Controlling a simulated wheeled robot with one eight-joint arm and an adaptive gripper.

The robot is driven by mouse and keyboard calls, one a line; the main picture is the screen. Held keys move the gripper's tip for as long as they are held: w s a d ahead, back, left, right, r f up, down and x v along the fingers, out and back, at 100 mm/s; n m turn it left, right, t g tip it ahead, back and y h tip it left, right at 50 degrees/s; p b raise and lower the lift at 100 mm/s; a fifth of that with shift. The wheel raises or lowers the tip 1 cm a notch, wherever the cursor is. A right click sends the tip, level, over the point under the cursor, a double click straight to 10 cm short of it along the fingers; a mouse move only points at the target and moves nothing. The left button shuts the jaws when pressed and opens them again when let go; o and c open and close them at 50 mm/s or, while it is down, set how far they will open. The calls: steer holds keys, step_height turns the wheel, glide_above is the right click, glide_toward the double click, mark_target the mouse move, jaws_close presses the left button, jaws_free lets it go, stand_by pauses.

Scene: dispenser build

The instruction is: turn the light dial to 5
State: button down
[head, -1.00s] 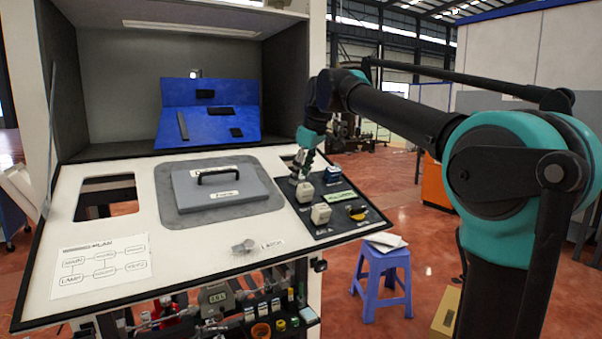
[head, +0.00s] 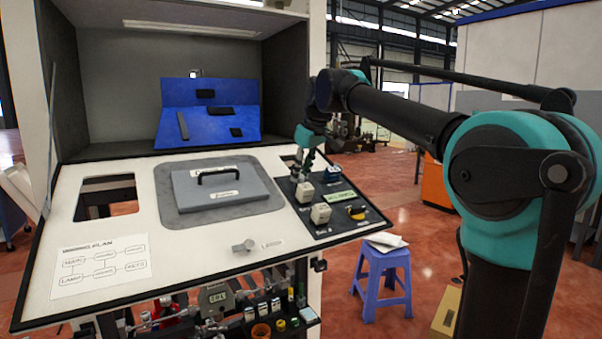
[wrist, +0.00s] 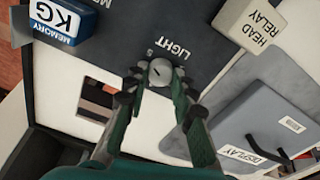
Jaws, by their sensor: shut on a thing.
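The light dial (wrist: 161,72) is a small round grey knob on the dark panel, with a short dark mark across its face. The LIGHT label (wrist: 175,48) and a small figure that looks like a 5 (wrist: 150,50) are printed beside it. My gripper (wrist: 160,76) has its two dark fingertips on opposite sides of the knob, shut on it. Exactly where the mark points is hard to tell. In the head view my gripper (head: 302,172) reaches down to the upper left of the dark panel (head: 322,230), and the knob there is mostly hidden.
A white HEAD RELAY block (wrist: 250,22) and a blue MEMORY KG block (wrist: 62,18) stand near the dial. The grey DISPLAY lid (head: 228,192) with its black handle lies left of the panel. A yellow-and-black part (head: 357,212) and another white block (head: 321,213) are lower on the panel.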

steer(key=shift+m, duration=0.3)
steer(key=c, duration=1.3)
jaws_free()
steer(key=shift+o, duration=0.2)
steer(key=v, duration=1.2)
